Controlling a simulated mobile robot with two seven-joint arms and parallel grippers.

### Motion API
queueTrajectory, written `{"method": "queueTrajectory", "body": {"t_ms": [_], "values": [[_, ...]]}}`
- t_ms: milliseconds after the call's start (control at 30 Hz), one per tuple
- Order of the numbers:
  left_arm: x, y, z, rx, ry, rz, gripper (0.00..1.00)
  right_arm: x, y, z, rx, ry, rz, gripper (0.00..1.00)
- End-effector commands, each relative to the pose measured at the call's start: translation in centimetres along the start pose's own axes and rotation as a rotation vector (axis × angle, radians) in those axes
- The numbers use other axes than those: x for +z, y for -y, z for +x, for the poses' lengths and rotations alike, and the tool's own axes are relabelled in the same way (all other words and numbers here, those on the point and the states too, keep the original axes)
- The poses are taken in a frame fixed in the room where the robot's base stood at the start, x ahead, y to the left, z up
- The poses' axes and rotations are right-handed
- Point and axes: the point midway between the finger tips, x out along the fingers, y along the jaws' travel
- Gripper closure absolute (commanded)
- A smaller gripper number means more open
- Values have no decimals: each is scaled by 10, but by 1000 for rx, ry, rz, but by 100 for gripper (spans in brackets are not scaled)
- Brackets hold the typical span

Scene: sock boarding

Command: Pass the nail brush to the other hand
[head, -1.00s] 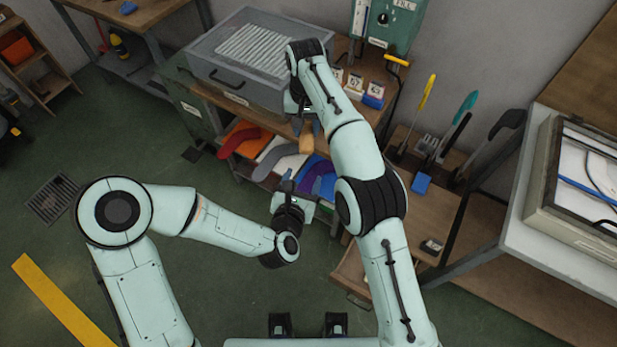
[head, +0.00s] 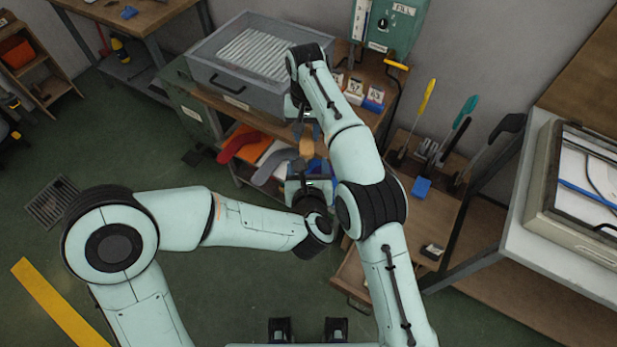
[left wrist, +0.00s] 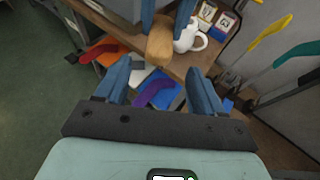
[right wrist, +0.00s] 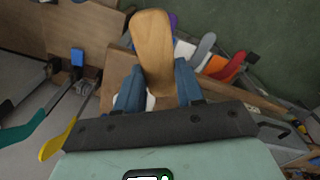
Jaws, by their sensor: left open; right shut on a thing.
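The nail brush is a tan wooden block with a rounded end. It shows in the head view (head: 306,148), the left wrist view (left wrist: 160,42) and the right wrist view (right wrist: 153,45). My right gripper (head: 305,130) is shut on it, with the fingers on either side in the right wrist view (right wrist: 157,84). The brush sticks out past the fingertips, toward my left gripper. My left gripper (head: 307,170) is open and empty just below the brush. In the left wrist view its spread fingers (left wrist: 160,82) point at the brush's free end, with a gap between.
Behind is a workbench with a grey drawer box (head: 230,85) and small boxes (head: 354,90). Coloured sock-like shapes (head: 238,143) lie on the lower shelf. Long-handled tools (head: 428,98) stand to the right.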

Motion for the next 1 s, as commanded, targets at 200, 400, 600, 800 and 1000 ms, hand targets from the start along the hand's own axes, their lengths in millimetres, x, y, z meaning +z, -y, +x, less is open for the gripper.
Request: {"method": "queueTrajectory", "body": {"t_ms": [200, 400, 600, 800, 1000], "values": [[0, 0, 37, 0, -1, -2, 32, 0, 0, 0, 0, 0, 0, 98], [0, 0, 54, 0, 0, 0, 32, 0, 0, 0, 0, 0, 0, 98], [0, 0, 56, -1, 0, 1, 32, 0, 0, 0, 0, 0, 0, 98], [0, 0, 56, -1, 0, 1, 55, 0, 0, 0, 0, 0, 0, 98], [0, 1, 56, -3, 1, 0, 92, 0, 0, 0, -1, 0, 0, 56]]}}
